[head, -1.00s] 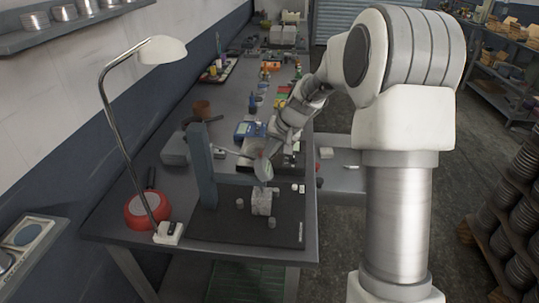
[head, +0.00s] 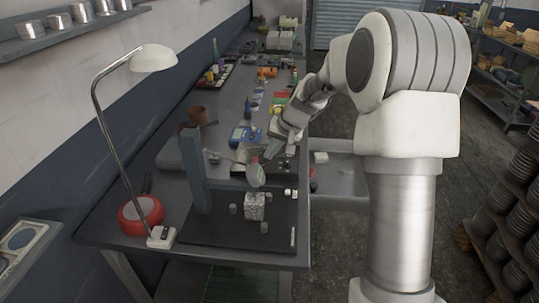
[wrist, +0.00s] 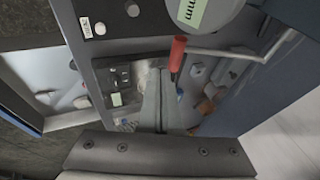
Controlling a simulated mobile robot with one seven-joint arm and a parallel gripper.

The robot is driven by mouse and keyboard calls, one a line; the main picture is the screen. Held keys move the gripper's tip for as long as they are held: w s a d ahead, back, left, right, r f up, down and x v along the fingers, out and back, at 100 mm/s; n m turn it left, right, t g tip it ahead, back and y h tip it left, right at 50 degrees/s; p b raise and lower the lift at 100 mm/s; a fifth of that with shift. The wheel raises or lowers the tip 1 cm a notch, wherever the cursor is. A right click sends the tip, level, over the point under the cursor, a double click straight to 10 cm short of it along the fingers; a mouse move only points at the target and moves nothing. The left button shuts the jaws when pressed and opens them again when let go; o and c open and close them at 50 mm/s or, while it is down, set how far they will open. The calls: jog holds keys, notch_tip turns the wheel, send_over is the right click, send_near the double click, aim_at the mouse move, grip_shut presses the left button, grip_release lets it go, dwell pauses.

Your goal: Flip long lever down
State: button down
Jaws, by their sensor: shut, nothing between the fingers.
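A blue-grey post (head: 196,180) stands on a dark base plate (head: 205,232) at the near end of the bench. A thin metal rod (head: 222,158) reaches from the post to the right, near a pale round piece (head: 255,176). In the wrist view the rod (wrist: 235,53) ends in a red handle (wrist: 177,56), with a round grey piece marked "mm" (wrist: 213,12) above it. I take the rod with the handle to be the long lever. My gripper (head: 269,152) is shut and empty, just behind the round piece. Its fingers (wrist: 164,74) point toward the red handle; contact cannot be told.
A speckled block (head: 255,206) and several small cylinders, one at the left (head: 233,209), sit on the plate. A blue device (head: 242,135) and clutter fill the bench behind.

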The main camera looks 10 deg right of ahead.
jog(key=d+v, duration=0.1)
jog(key=v, duration=0.9)
jog(key=s+a+r+n+h, duration=0.1)
jog(key=s+a+r, duration=0.15)
jog(key=s, duration=0.55)
jog(key=s+a+r+n+h, duration=0.1)
jog(key=s+a+r, duration=0.15)
jog(key=s, duration=0.55)
jog(key=s+d+f+n+t+h, duration=0.1)
jog(key=s+f, duration=0.1)
jog(key=s, duration=1.3)
jog(key=shift+n, duration=0.4)
